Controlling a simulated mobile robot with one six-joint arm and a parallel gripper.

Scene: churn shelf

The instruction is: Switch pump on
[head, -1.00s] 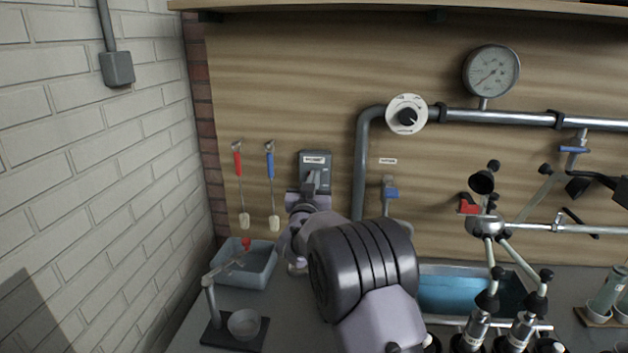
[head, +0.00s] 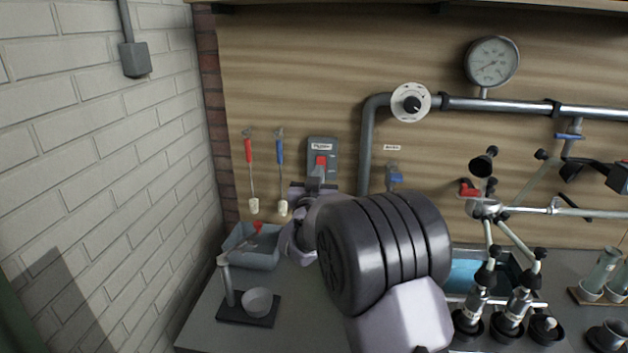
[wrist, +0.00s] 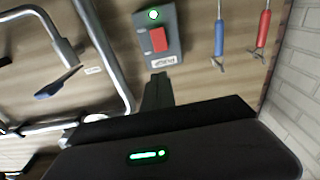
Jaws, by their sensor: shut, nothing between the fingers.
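The pump switch (head: 327,148) is a grey box on the wooden back panel, with a light label and a red rocker (head: 320,164). In the wrist view, which is upside down, the switch (wrist: 176,20) shows the red rocker (wrist: 158,40), the word PUMP on its label and a lit green lamp (wrist: 153,14). My gripper (wrist: 157,82) is shut and empty, its tips pointing at the box near the label edge, seemingly apart from the rocker. In the head view my gripper (head: 317,182) is just below the rocker and hides the box's lower part.
A red-handled brush (head: 249,152) and a blue-handled brush (head: 281,153) hang left of the switch. A grey tub (head: 262,256) and small stand (head: 248,312) are below.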

